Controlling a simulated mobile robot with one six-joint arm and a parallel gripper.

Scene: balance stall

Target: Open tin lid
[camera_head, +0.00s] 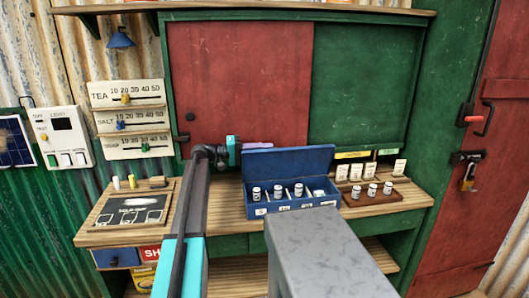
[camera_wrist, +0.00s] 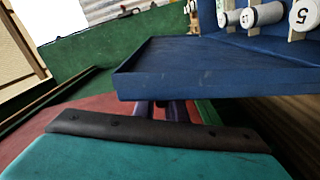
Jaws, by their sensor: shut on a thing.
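The blue tin (camera_head: 262,211) stands on the bench, with several white-and-dark weights upright in its compartments. Its blue lid (camera_head: 290,165) is raised, tilted up at the back of the tin. My gripper (camera_head: 262,146) is at the lid's upper left edge, its purple fingers partly behind the lid. In the wrist view the lid (camera_wrist: 200,70) crosses the middle, and the purple fingers (camera_wrist: 168,111) meet its underside edge. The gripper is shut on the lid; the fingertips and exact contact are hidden. Weights in the tin (camera_wrist: 265,14) show at upper right.
A brown tray (camera_head: 383,199) with 3 weights stands right of the tin, with white cards behind it. A dark panel (camera_head: 128,208) lies at the bench's left. The red shutter (camera_head: 240,80) is close behind my gripper. A grey block-like shape fills the lower middle foreground.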

